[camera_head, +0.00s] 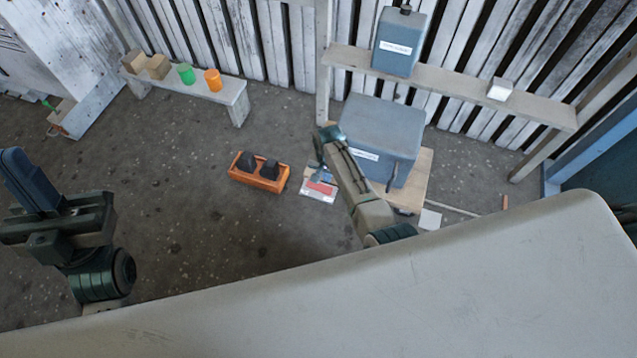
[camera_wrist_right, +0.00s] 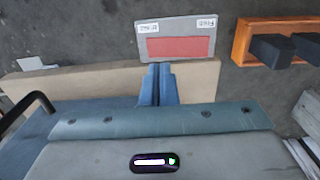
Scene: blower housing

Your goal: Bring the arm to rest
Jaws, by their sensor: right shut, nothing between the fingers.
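My right arm reaches forward from the lower middle of the head view. Its gripper (camera_head: 318,168) hangs beside the left edge of the grey blower housing (camera_head: 375,132). In the right wrist view the two blue fingers of this gripper (camera_wrist_right: 158,72) are together with nothing between them. They show over the edge of a wooden board (camera_wrist_right: 90,80), with a labelled grey plate with a red field (camera_wrist_right: 178,48) just beyond. My left gripper (camera_head: 25,175) is at the far left of the head view, fingers pointing up; whether they are apart is unclear.
An orange bin (camera_head: 258,182) with dark parts stands on the floor left of the red-field plate. A grey box (camera_head: 400,42) and a white block (camera_head: 500,88) sit on a shelf (camera_head: 450,82). A bench (camera_head: 235,95) holds green and orange cups.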

